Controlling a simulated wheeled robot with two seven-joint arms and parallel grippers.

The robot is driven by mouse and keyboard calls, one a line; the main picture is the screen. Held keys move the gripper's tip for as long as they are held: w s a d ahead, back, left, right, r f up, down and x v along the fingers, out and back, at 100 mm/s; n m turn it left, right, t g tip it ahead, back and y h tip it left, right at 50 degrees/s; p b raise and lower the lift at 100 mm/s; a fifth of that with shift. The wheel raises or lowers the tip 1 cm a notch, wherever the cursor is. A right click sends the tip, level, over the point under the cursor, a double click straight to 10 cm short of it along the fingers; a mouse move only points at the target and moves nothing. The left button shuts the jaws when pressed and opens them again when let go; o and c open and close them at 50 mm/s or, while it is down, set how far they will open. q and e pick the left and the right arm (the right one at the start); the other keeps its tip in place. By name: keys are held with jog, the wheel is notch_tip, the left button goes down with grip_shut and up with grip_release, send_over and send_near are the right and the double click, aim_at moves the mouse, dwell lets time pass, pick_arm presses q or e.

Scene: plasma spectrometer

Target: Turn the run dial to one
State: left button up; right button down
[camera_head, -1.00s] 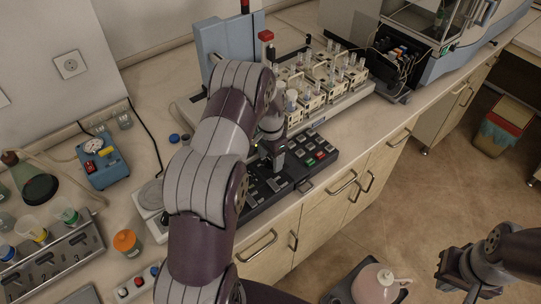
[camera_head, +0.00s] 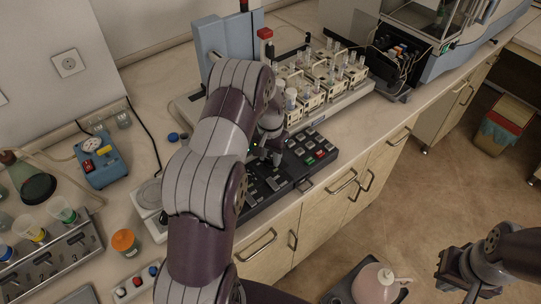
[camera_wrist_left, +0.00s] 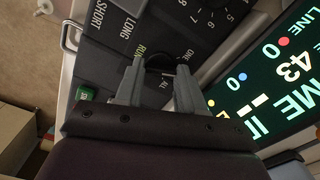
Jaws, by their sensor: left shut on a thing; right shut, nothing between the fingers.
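The run dial (camera_wrist_left: 161,63) is a small dark knob on the black control panel (camera_wrist_left: 110,40), with "RUN", "ONE" and "ALL" printed around it. My left gripper (camera_wrist_left: 158,72) points at the panel with one grey finger on each side of the knob, shut on it. The fingers hide part of the knob, so its pointer direction cannot be told. In the head view my left gripper (camera_head: 263,156) is low over the panel (camera_head: 316,146), and my left arm covers part of it. My right gripper (camera_head: 453,272) is shut and empty, out over the floor at lower right.
A numbered dial (camera_wrist_left: 212,8) and a lit display (camera_wrist_left: 277,75) lie close to the left fingers, and a green button (camera_wrist_left: 85,94) is at left. A rack of glassware (camera_head: 310,85) stands behind the panel. A pink flask (camera_head: 376,284) is at the bottom.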

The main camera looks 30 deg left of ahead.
pick_arm(q)
jog(key=n, duration=0.5)
jog(key=shift+n, duration=0.4)
dwell(0.3)
jog(key=o, duration=1)
jog(key=shift+r, duration=0.1)
jog(key=shift+o, duration=0.2)
jog(key=shift+s, duration=0.1)
jog(key=shift+b, duration=0.3)
